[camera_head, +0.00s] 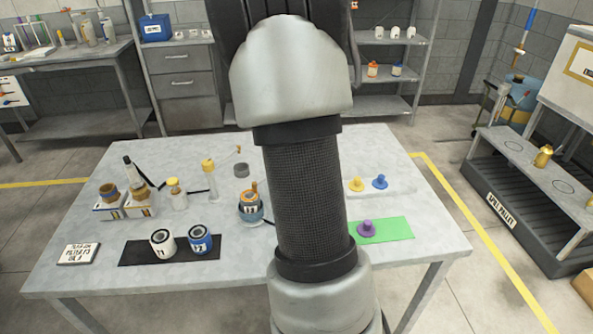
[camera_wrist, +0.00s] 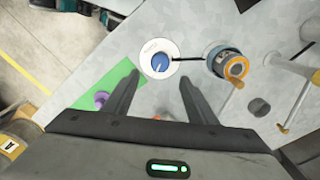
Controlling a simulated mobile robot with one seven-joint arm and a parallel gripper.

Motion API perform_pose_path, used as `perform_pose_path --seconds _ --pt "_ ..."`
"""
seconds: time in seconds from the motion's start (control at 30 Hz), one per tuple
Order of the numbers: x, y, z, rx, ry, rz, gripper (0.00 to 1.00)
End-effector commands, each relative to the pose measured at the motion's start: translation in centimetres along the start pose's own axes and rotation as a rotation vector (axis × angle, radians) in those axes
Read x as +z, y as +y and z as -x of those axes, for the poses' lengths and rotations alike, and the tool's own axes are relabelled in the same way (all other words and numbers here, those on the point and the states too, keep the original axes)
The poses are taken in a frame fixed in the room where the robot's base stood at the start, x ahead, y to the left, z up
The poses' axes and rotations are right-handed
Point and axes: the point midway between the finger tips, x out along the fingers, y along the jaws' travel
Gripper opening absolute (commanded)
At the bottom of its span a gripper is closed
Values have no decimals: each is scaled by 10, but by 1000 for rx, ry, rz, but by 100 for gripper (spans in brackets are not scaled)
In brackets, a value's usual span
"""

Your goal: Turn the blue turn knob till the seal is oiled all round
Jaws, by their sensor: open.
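The blue turn knob (camera_wrist: 160,63) sits on a round white base in the wrist view, with a light mark on its face. A black line runs from it to a filter (camera_wrist: 228,63) in a blue holder with an orange ring. The filter also stands left of my arm in the head view (camera_head: 251,208). How much of the seal is oiled is too small to tell. My gripper (camera_wrist: 158,86) is open and empty, its fingers apart and pointing towards the knob without touching it. In the head view my arm hides the knob and gripper.
A green mat (camera_head: 398,230) with a purple piece (camera_head: 366,228) lies right of my arm, with yellow (camera_head: 356,184) and blue (camera_head: 380,181) pieces behind it. Two filters, white (camera_head: 163,242) and blue (camera_head: 200,239), stand on a black mat (camera_head: 135,254). Bottles and jars stand at the left.

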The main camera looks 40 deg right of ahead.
Motion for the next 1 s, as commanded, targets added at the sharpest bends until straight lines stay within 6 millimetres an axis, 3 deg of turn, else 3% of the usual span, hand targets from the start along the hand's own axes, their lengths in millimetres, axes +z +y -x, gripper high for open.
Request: perform_pose_path --seconds 0.1,0.33,1.0 --pt "-1 -1 30 -4 3 2 52" --pt "0 0 64 -2 1 1 52" --pt "0 0 71 0 0 0 52"
